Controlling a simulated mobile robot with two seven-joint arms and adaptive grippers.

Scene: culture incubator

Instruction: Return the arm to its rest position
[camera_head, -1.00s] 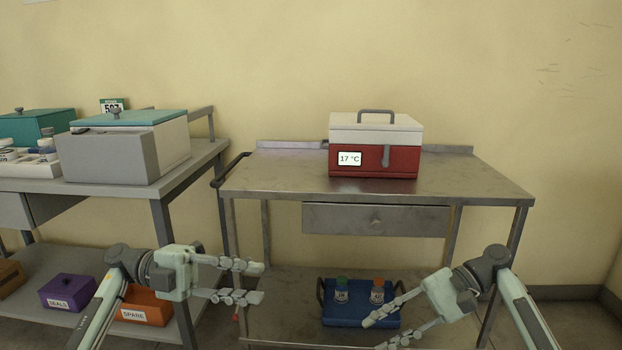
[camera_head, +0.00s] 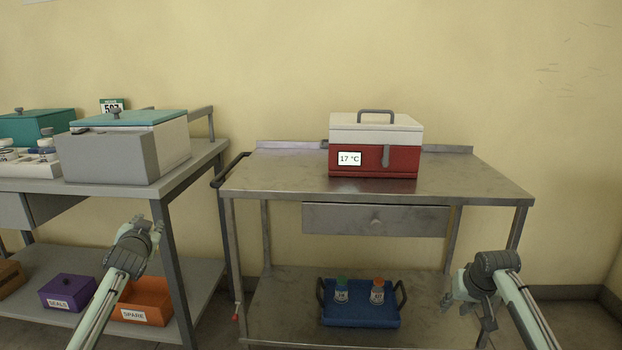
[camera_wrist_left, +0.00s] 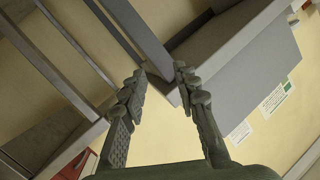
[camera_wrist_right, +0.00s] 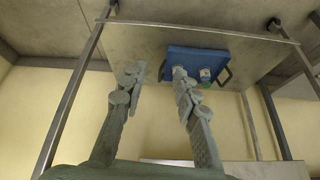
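My right gripper (camera_head: 462,290) is at the lower right of the head view, in front of the steel cart and turned mostly away. In the right wrist view its two fingers (camera_wrist_right: 157,72) are spread apart with nothing between them. My left gripper (camera_head: 150,232) is at the lower left of the head view, in front of the left bench, seen end-on. In the left wrist view its fingers (camera_wrist_left: 162,75) are apart and empty. Neither gripper appears to touch anything.
A red and white box (camera_head: 374,160) reading 17 °C stands on the steel cart (camera_head: 270,180). A blue tray (camera_head: 360,316) with two capped bottles lies on its lower shelf. A grey box with teal lid (camera_head: 120,155), a purple bin (camera_head: 68,293) and an orange bin (camera_head: 150,292) are left.

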